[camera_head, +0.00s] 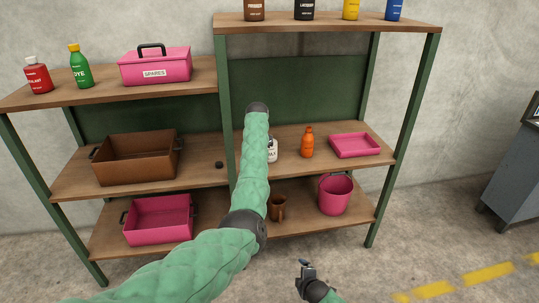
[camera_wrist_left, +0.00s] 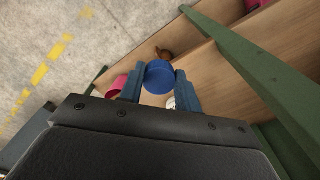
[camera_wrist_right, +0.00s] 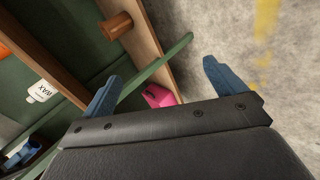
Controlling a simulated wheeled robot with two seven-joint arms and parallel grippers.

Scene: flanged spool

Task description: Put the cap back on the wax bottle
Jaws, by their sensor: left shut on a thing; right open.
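The white wax bottle (camera_head: 272,150) stands on the middle shelf, partly hidden behind my left arm in the head view. Its WAX label shows in the right wrist view (camera_wrist_right: 42,92), and a bit of white below the cap shows in the left wrist view (camera_wrist_left: 171,102). My left gripper (camera_wrist_left: 160,80) is shut on a blue round cap (camera_wrist_left: 159,73). In the head view the arm hides this gripper. Whether the cap touches the bottle, I cannot tell. My right gripper (camera_head: 306,266) is open and empty, low in front of the shelves.
An orange bottle (camera_head: 307,142) and a pink tray (camera_head: 355,145) stand right of the wax bottle. A small black round thing (camera_head: 219,164) and a brown crate (camera_head: 136,158) are to its left. Green posts (camera_head: 225,110) frame the shelves.

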